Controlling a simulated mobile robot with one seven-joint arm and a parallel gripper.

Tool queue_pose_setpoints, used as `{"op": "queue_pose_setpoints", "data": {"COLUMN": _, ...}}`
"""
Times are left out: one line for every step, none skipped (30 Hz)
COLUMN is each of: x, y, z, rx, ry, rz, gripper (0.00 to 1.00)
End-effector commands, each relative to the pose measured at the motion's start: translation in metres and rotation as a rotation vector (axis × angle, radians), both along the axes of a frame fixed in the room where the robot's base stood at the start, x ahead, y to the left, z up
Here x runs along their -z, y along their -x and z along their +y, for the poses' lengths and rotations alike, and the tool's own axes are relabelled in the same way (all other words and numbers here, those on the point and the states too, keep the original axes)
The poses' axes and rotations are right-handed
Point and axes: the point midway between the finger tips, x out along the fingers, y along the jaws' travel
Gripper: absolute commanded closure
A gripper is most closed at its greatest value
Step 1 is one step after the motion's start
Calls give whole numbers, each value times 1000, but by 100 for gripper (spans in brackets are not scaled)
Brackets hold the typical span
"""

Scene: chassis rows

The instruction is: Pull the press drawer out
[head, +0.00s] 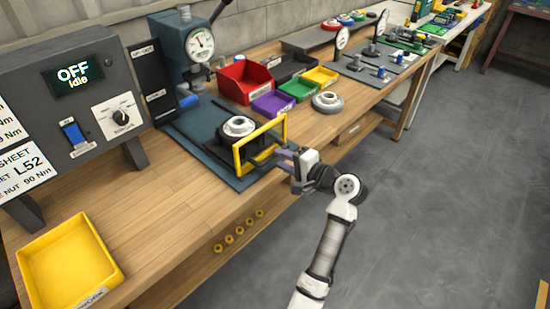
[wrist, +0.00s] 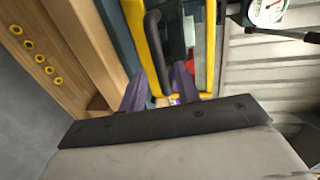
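The press drawer (head: 216,139) is a dark slide on the blue-grey press base, carrying a round metal hub (head: 238,127). A yellow guard frame (head: 236,160) stands upright at its front, with a dark bar handle (head: 265,161). My gripper (head: 283,158) is just in front of the frame, at the handle. In the wrist view, the purple fingers of my gripper (wrist: 160,88) stand apart, and the black handle (wrist: 156,48) lines up with the gap between them. I cannot tell whether either finger touches it.
The press (head: 184,45) with its gauge stands behind the drawer. Red, purple, green and yellow bins (head: 272,104) sit to the right. A control box (head: 75,90) reading OFF and a yellow tray (head: 70,260) are left. The floor in front of the bench is clear.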

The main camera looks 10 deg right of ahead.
Motion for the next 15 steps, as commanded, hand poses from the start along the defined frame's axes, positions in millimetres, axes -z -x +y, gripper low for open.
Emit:
{"op": "queue_pose_setpoints", "data": {"x": 0, "y": 10, "z": -8, "rx": 4, "ry": 2, "rz": -2, "gripper": 68}}
{"op": "queue_pose_setpoints", "data": {"x": -1, "y": 16, "z": -12, "rx": 5, "ry": 2, "rz": -1, "gripper": 68}}
{"op": "queue_pose_setpoints", "data": {"x": -4, "y": 23, "z": -18, "rx": 6, "ry": 0, "rz": -2, "gripper": 68}}
{"op": "queue_pose_setpoints", "data": {"x": -5, "y": 29, "z": -22, "rx": 4, "ry": 2, "rz": -2, "gripper": 68}}
{"op": "queue_pose_setpoints", "data": {"x": -7, "y": 34, "z": -25, "rx": 4, "ry": 2, "rz": -2, "gripper": 68}}
{"op": "queue_pose_setpoints", "data": {"x": -9, "y": 41, "z": -31, "rx": 5, "ry": 2, "rz": -1, "gripper": 68}}
{"op": "queue_pose_setpoints", "data": {"x": -10, "y": 45, "z": -34, "rx": 5, "ry": 1, "rz": -2, "gripper": 68}}
{"op": "queue_pose_setpoints", "data": {"x": -11, "y": 50, "z": -37, "rx": 3, "ry": 1, "rz": -1, "gripper": 68}}
{"op": "queue_pose_setpoints", "data": {"x": -13, "y": 55, "z": -41, "rx": 4, "ry": 1, "rz": -1, "gripper": 68}}
{"op": "queue_pose_setpoints", "data": {"x": -14, "y": 59, "z": -43, "rx": 3, "ry": 1, "rz": -1, "gripper": 68}}
{"op": "queue_pose_setpoints", "data": {"x": -15, "y": 62, "z": -46, "rx": 3, "ry": 1, "rz": -2, "gripper": 68}}
{"op": "queue_pose_setpoints", "data": {"x": -17, "y": 66, "z": -48, "rx": 2, "ry": 1, "rz": -2, "gripper": 68}}
{"op": "queue_pose_setpoints", "data": {"x": -17, "y": 68, "z": -50, "rx": 1, "ry": 2, "rz": -1, "gripper": 68}}
{"op": "queue_pose_setpoints", "data": {"x": -18, "y": 70, "z": -51, "rx": 1, "ry": 2, "rz": -1, "gripper": 68}}
{"op": "queue_pose_setpoints", "data": {"x": -19, "y": 72, "z": -53, "rx": 1, "ry": 2, "rz": -1, "gripper": 68}}
